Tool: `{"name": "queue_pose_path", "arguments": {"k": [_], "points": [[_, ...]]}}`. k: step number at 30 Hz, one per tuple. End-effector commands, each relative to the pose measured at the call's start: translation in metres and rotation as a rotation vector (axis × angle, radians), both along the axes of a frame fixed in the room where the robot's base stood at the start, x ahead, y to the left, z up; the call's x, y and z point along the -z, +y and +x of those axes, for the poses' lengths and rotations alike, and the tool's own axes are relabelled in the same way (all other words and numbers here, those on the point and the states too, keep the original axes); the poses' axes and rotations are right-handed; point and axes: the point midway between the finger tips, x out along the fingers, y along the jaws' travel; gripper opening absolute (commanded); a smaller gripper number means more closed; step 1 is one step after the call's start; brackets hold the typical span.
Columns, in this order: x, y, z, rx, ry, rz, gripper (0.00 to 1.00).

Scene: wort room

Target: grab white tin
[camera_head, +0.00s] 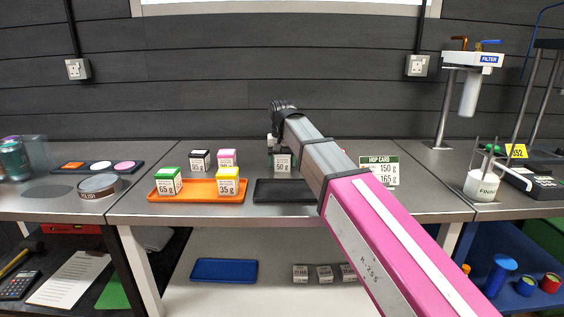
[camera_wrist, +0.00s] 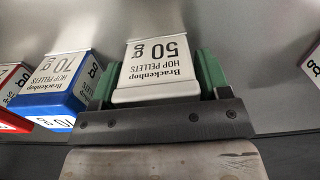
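The white tin (camera_wrist: 156,70), labelled "50 g HOP PELLETS", is between the two green fingers of my gripper (camera_wrist: 155,85) in the wrist view. A finger lies close along each side of it; I cannot tell if both press on it. In the head view the white tin (camera_head: 283,164) stands on the bench behind the black tray (camera_head: 290,196), under my gripper (camera_head: 277,142). My arm hides part of the area to its right.
A blue tin (camera_wrist: 58,85) marked 70 g stands just left of the white tin, with a red tin (camera_wrist: 10,78) beyond. An orange tray (camera_head: 198,196) holds a green tin (camera_head: 168,180) and a yellow tin (camera_head: 229,180). A hop card (camera_head: 379,170) stands right of my arm.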

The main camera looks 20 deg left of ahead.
Motion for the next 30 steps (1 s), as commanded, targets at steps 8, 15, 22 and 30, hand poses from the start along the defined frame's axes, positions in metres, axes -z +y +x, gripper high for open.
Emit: {"name": "queue_pose_path", "arguments": {"k": [8, 15, 22, 30], "points": [[0.0, 0.0, 0.0, 0.0, 0.0, 0.0, 0.33], [-0.003, 0.0, 0.0, 0.0, 0.0, 0.0, 0.33], [-0.022, 0.001, 0.001, 0.0, -0.001, 0.0, 0.33], [-0.058, 0.0, -0.033, -0.003, -0.001, 0.0, 0.33]]}}
